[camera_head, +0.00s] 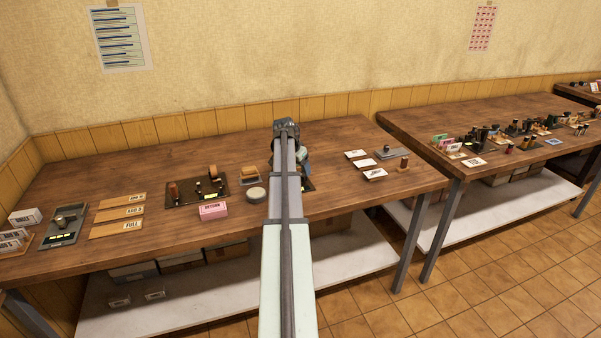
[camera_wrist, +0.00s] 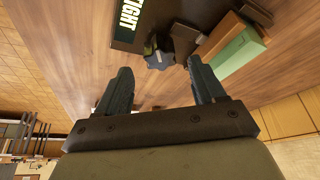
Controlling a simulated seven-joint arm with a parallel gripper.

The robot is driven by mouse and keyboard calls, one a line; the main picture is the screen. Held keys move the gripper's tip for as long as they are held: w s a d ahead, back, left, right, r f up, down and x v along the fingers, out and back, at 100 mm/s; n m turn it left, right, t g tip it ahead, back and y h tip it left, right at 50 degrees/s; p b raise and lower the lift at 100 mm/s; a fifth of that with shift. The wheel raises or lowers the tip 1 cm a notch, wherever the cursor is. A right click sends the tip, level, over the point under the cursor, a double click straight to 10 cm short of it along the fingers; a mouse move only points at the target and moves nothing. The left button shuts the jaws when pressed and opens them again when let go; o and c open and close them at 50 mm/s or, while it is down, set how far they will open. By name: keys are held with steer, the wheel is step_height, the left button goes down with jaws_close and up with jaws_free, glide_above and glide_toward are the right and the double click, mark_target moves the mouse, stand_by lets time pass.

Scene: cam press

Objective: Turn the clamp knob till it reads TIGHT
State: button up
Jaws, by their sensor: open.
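In the wrist view, the clamp knob (camera_wrist: 158,60) is a small dark blue-grey lobed knob at the edge of a dark base plate (camera_wrist: 122,43). A green label reading TIGHT (camera_wrist: 129,14) lies on that plate. My gripper (camera_wrist: 160,66) is open, its two dark fingers apart and empty. The knob shows between and beyond the fingertips; I cannot tell the exact gap. A brown part and a green block (camera_wrist: 228,52) stand beside the knob. In the head view my arm hides the knob and most of the plate (camera_head: 307,185).
In the head view, the wooden table (camera_head: 345,205) also holds a pink block (camera_head: 213,211), a round pale disc (camera_head: 256,194) and another dark plate with posts (camera_head: 218,195). White cards (camera_head: 365,162) lie to the right. Bare wood shows between these things.

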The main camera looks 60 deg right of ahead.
steer(key=s+v, duration=0.1)
steer(key=v, duration=0.9)
steer(key=shift+w, duration=0.45)
steer(key=shift+a+r, duration=0.1)
steer(key=shift+r, duration=0.05)
